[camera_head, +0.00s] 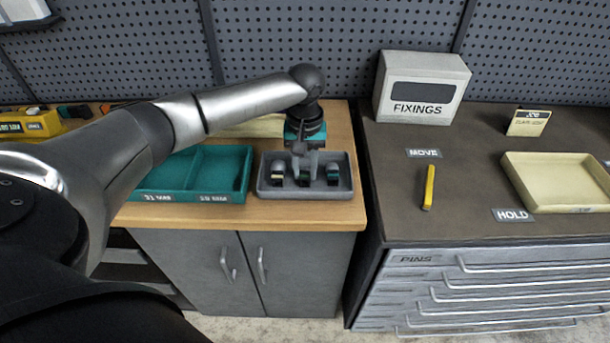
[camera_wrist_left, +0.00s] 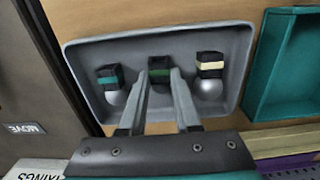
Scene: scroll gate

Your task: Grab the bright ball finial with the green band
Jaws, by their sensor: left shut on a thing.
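A grey tray (camera_head: 350,188) on the wooden bench holds three dark-topped finials in a row. The middle finial, with the green band (camera_wrist_left: 160,66), stands between my left gripper's fingers (camera_head: 305,178). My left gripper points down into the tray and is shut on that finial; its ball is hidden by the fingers. The finial with the cream band (camera_head: 279,174) is at the left in the head view. The one with the teal band (camera_head: 333,177) is at the right. Both show shiny balls in the left wrist view. My right gripper is not in view.
A teal two-part tray (camera_head: 222,172) stands just left of the grey tray. On the dark cabinet to the right are a FIXINGS box (camera_head: 423,88), a yellow stick (camera_head: 428,187) and a cream tray (camera_head: 520,185). A pegboard wall is behind.

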